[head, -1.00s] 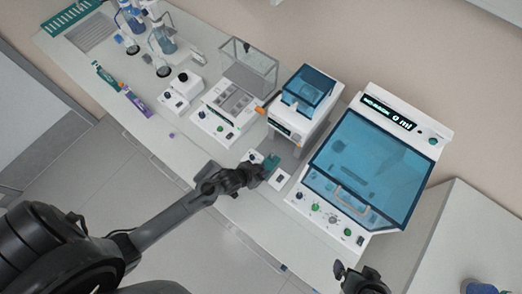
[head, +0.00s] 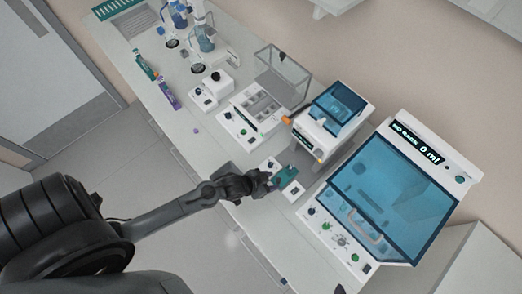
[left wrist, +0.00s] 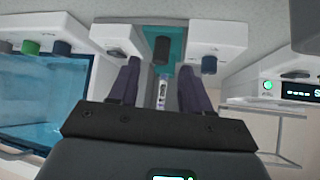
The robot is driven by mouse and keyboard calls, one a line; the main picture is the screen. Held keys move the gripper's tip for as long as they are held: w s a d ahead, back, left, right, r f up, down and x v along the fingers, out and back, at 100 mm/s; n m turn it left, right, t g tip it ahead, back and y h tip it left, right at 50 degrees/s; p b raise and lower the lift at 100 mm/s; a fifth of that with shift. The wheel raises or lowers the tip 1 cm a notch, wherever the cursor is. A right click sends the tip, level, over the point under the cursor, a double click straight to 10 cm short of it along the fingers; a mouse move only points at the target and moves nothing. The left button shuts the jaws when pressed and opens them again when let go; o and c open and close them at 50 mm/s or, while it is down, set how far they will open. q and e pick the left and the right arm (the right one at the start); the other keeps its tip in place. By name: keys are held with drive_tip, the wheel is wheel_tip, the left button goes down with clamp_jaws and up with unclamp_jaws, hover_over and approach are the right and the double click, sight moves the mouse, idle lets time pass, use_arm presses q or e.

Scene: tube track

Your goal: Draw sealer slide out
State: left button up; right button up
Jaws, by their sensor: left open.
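My left gripper (head: 266,181) is open at the slide's left end. Its two dark fingers (left wrist: 160,84) stand on either side of a small clear tube with a purple band (left wrist: 162,88), with a gap to each side. Contact with the slide cannot be told. Only a dark tip of my right gripper (head: 339,289) shows.
A large blue-windowed cabinet (head: 385,190) stands to the right. The blue-topped white machine (head: 330,118) is just behind. A white rack unit (head: 255,112) and a small white device (head: 212,90) stand to the left. The bench front at left is mostly clear.

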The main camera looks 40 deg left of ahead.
use_arm(q)
drive_tip(key=v, duration=0.6)
idle(0.3)
